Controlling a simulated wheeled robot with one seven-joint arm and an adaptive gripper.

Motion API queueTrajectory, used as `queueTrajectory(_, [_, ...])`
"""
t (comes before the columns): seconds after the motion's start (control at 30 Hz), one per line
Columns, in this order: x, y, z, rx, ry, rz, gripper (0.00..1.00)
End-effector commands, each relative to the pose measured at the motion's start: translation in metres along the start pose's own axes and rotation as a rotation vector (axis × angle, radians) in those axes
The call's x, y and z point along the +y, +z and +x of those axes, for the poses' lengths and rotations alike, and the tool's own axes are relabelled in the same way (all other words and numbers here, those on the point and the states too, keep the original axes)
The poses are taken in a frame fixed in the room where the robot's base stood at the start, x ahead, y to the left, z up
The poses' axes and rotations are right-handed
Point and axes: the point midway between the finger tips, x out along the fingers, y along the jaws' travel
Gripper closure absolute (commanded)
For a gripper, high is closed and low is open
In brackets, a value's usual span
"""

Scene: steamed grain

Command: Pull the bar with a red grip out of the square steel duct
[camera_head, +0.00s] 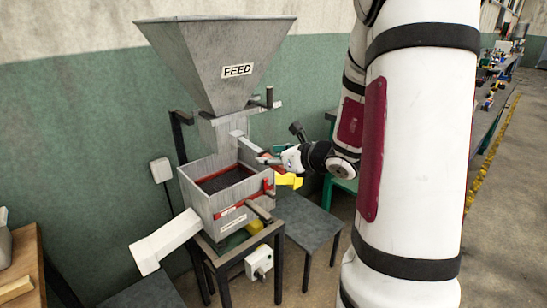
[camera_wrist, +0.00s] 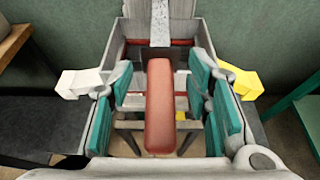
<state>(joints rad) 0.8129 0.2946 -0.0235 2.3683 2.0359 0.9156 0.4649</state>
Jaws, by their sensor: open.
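The bar's red grip (camera_wrist: 159,110) shows in the middle of the wrist view, pointing toward me. A flat grey length of the bar (camera_wrist: 160,25) runs from its far end up to the steelwork. My gripper (camera_wrist: 160,88) is open, with teal finger pads on both sides of the grip and a visible gap at each side. In the head view my gripper (camera_head: 268,158) is just right of the square steel duct (camera_head: 213,132) below the hopper. The red grip is hard to make out there. How far the bar sits inside the duct is hidden.
A grey FEED hopper (camera_head: 215,55) stands above the duct. Below is an open metal box (camera_head: 225,207) with a red-edged opening, a pale chute (camera_head: 165,240) at its left and a yellow piece (camera_head: 289,181) at its right. A dark table (camera_head: 310,228) stands at right.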

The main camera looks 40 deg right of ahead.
Motion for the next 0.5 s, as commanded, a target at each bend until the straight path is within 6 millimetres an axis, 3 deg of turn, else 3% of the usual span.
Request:
queueTrajectory(0.23, [-0.001, 0.001, -0.019, -0.001, -0.003, -0.001, 0.55])
queueTrajectory(0.5, [-0.002, 0.001, -0.074, -0.002, -0.005, -0.002, 0.55])
